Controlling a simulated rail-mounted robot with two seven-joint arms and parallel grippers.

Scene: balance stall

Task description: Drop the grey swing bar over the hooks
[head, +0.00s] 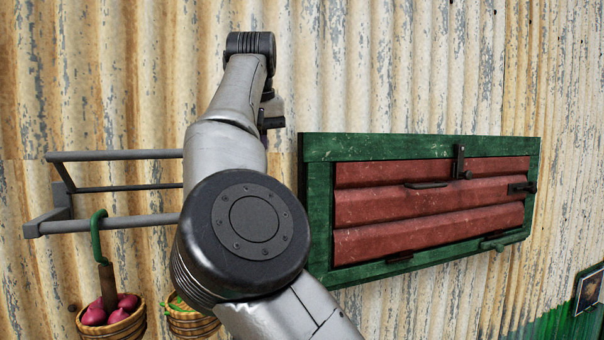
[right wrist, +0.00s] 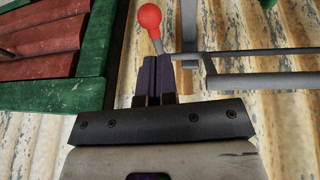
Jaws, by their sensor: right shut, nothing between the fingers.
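In the head view, a grey bar frame on the wall at left has an upper bar (head: 115,155), which looks like the swing bar, above a front rail (head: 125,222). A green hook (head: 96,236) hangs over the rail. My arm hides the right ends of the bars and any hook there. In the right wrist view, a red ball knob (right wrist: 148,17) on a grey stem stands just beyond my right gripper (right wrist: 154,62), whose fingers are shut and empty. Grey bars (right wrist: 265,82) run off to the right of the fingers. Contact with the stem cannot be told. My left gripper is not in view.
A basket of red onions (head: 112,325) hangs below the hook, with a second basket (head: 190,322) beside it. A green-framed red shutter (head: 425,262) with dark latches is on the corrugated wall right of my arm. A dark framed picture (head: 588,292) is at lower right.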

